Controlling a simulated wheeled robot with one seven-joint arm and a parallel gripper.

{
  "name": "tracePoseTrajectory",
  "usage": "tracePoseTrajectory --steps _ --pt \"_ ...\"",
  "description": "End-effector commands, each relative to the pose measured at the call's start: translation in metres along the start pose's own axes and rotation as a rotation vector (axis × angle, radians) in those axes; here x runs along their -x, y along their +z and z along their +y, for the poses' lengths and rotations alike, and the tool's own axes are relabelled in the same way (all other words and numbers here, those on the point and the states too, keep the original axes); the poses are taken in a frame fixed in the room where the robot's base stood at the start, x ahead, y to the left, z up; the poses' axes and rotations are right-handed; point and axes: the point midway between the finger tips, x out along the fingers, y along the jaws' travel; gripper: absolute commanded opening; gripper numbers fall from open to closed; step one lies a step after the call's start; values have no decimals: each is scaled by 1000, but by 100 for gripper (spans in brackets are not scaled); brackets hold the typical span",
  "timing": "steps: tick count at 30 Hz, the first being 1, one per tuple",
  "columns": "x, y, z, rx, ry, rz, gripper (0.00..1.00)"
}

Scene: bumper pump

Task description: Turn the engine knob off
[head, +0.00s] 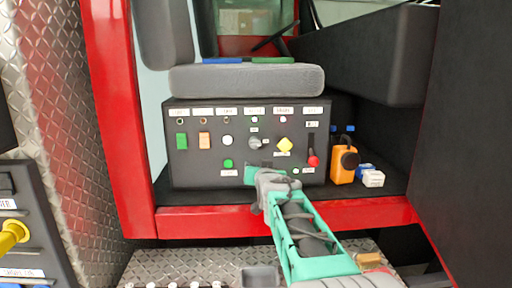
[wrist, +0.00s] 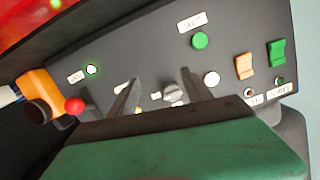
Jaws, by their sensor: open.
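A dark control panel (head: 195,172) sits below the seat. The labels are too small to read, so I cannot tell for certain which knob is the engine's. My gripper (head: 264,178) is in front of the panel's lower middle. In the wrist view my gripper (wrist: 157,78) is open, its two dark fingers pointing at the panel. The grey knob (wrist: 173,92) shows between them, nearer the right finger. The yellow knob is mostly hidden behind the left finger.
A red-tipped lever (head: 313,160) is at the panel's right. A white button (head: 227,142), a green button (head: 228,163), and green (head: 181,141) and orange (head: 204,140) switches are on the left. The seat (head: 246,79) overhangs the top.

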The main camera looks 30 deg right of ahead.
Motion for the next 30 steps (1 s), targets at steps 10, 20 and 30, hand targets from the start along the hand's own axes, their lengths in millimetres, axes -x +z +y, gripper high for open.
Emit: tracePoseTrajectory --steps 10,20,30 --pt "-17 -51 -10 -83 -43 188 58" --pt "-68 -60 -12 -81 -43 188 58" --pt "-72 -59 -12 -81 -44 188 55"
